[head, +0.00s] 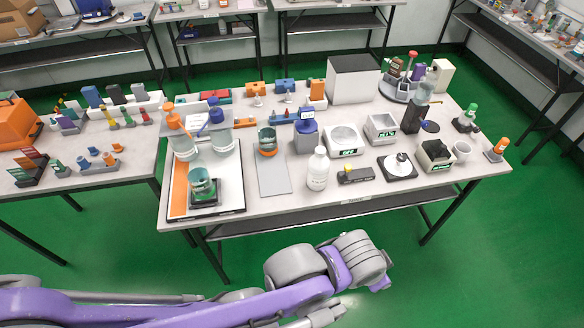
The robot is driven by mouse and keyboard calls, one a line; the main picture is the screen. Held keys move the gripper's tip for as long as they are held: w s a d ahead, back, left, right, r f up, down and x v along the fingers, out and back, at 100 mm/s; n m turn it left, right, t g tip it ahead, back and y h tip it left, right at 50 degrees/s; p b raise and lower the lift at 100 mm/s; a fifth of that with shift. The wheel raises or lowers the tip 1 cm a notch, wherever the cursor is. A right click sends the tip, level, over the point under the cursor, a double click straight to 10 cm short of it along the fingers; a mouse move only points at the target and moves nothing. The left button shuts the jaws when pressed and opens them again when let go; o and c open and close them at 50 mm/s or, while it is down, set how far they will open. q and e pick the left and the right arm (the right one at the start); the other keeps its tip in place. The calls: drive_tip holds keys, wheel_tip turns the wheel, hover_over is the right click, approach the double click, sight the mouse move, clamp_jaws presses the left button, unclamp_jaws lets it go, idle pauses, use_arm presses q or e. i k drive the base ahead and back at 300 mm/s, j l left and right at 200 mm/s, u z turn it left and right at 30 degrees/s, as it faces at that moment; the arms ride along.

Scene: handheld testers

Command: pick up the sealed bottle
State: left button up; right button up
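A white bottle (317,170) with a narrow white top stands upright near the front edge of the middle table (245,192). It is the plainest bottle in view, but I cannot tell whether it is sealed. A smaller item with a green top (468,115) stands at the table's right end; its type is unclear. My purple and grey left arm crosses the bottom of the head view, in front of the table and apart from the bottle. I cannot make out gripper fingers on it. My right arm and gripper do not show.
Left of the bottle are a grey mat (273,180) and a white-and-orange board with clear vessels (222,140). A large white box (353,80) stands behind. Green floor surrounds the table.

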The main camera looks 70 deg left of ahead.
sight(319, 164)
drive_tip(key=u, duration=2.1)
drive_tip(key=i+l+u, duration=0.35)
drive_tip(key=l+u, duration=0.15)
drive_tip(key=l, duration=0.25)
